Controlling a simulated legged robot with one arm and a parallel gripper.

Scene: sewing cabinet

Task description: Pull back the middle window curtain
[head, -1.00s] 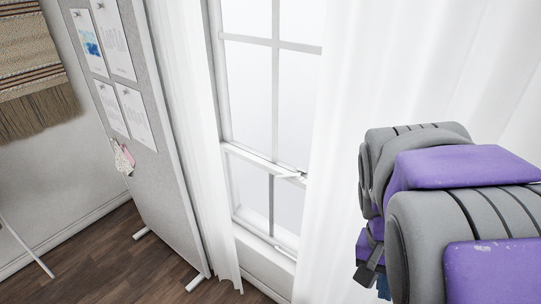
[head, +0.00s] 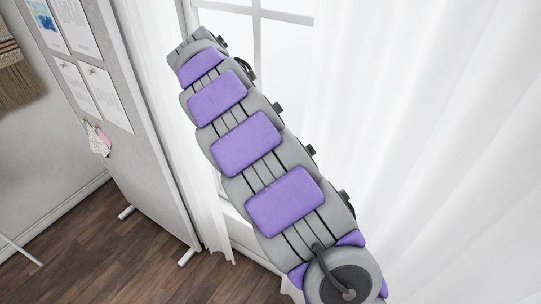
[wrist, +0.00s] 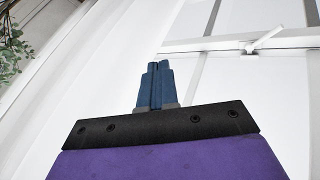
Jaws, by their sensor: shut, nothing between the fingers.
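White curtains hang on both sides of a tall window (head: 285,40) in the head view. The left curtain (head: 168,85) is a narrow strip. The right curtain (head: 430,120) is wide and falls in soft folds. I cannot tell which one belongs to the middle window. My arm reaches up and left across the window and hides much of it. My gripper is hidden in the head view. In the wrist view its blue fingers (wrist: 157,85) are together and empty, in front of a pale surface left of the window frame (wrist: 225,43). Contact with the curtain cannot be told.
A grey pin board (head: 135,140) with papers stands left of the left curtain, its white feet on the wood floor (head: 90,245). A woven hanging (head: 15,75) is at the far left. A window latch (wrist: 263,40) and a plant (wrist: 10,45) show in the wrist view.

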